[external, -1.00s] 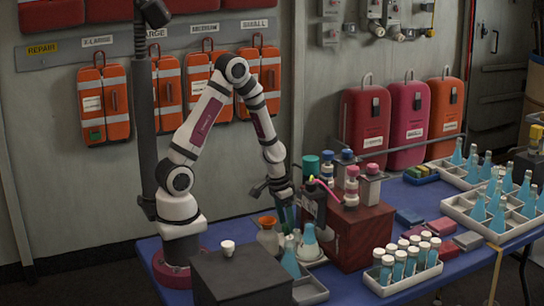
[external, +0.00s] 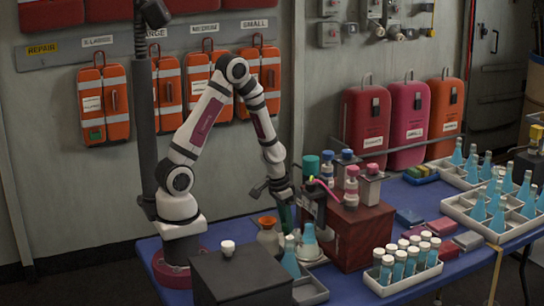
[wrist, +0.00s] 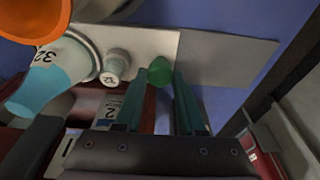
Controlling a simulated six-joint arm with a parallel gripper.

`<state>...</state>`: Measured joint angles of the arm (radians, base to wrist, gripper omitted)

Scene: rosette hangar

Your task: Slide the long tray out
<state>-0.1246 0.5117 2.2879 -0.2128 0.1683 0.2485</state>
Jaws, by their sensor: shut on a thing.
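My gripper (external: 286,220) points down at the left side of the dark red box, behind the flasks. In the wrist view its two teal fingers (wrist: 160,80) are closed around a small round green piece (wrist: 160,70). A flat pale grey surface (wrist: 152,42), possibly part of a tray, lies just beyond the fingertips, with a darker grey plate (wrist: 225,58) to its right. I cannot tell whether the green piece is fixed to either. A grey tray (external: 313,292) stands at the table's front. I cannot tell which tray is the long one.
Blue flasks (external: 290,260) and an orange-topped flask (external: 267,238) crowd the gripper. The dark red box (external: 362,235) is close on the right. A dark block (external: 238,278) stands in front. A vial rack (external: 405,283) and bottle trays (external: 497,228) are further right.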

